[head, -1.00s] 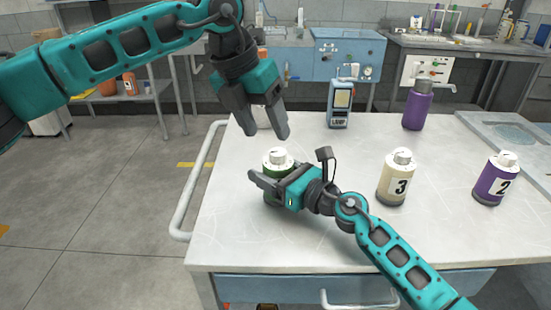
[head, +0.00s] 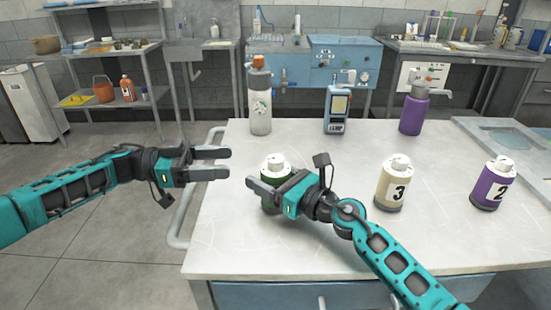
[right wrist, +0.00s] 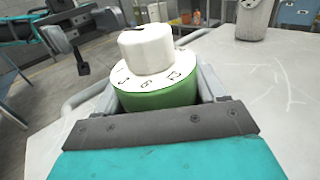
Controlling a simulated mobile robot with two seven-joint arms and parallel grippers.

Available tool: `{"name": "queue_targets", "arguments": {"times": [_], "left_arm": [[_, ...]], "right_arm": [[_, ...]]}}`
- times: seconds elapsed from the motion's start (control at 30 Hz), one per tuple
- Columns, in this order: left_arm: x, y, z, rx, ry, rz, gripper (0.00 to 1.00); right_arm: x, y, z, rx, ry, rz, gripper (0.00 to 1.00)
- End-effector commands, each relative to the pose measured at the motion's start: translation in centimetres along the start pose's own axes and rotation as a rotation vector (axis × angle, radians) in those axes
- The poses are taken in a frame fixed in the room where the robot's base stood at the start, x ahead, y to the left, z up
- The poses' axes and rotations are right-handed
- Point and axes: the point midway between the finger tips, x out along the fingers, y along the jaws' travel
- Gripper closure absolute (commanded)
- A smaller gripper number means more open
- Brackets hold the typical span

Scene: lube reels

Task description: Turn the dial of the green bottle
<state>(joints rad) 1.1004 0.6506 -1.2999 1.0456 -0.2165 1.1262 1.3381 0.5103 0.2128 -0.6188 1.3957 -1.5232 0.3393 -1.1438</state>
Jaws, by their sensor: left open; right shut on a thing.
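The green bottle (head: 268,202) stands upright on the white table near its left side. Its white top carries a numbered ring and a raised white dial (right wrist: 147,48), clear in the right wrist view. My right gripper (head: 268,192) is shut around the green body below the white top, with one finger on each side. It hides much of the bottle in the head view. My left gripper (head: 228,163) is open and empty, just left of the bottle at about the height of its top, with its fingers pointing right towards it. The left fingers do not touch the dial.
A cream bottle marked 3 (head: 392,186) and a purple bottle marked 2 (head: 493,185) stand to the right. Behind are a white bottle with an orange cap (head: 260,100), a blue handheld device (head: 337,110) and a purple pump bottle (head: 413,112). A rail (head: 188,200) edges the table's left side.

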Motion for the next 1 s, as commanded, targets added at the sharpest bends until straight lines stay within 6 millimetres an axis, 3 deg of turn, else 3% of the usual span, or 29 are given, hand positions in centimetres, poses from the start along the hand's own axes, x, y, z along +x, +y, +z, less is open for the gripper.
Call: {"name": "queue_targets", "arguments": {"times": [0.17, 0.6, 0.8, 1.0], "left_arm": [[1.9, 0.0, 0.0, -0.012, 0.008, -0.003, 0.39], [10.1, 0.0, -0.1, -0.008, 0.005, -0.002, 0.39], [11.6, -0.1, 0.0, -0.008, 0.005, -0.003, 0.39], [11.8, -0.1, 0.0, -0.008, 0.004, -0.004, 0.39]], "right_arm": [[0.0, 0.0, -0.1, 0.000, 0.001, 0.001, 0.71], [0.0, 0.0, -0.1, 0.000, 0.001, 0.001, 0.71], [0.0, 0.0, -0.1, 0.000, 0.001, 0.001, 0.71], [0.0, 0.0, -0.1, 0.001, 0.001, 0.001, 0.71]]}}
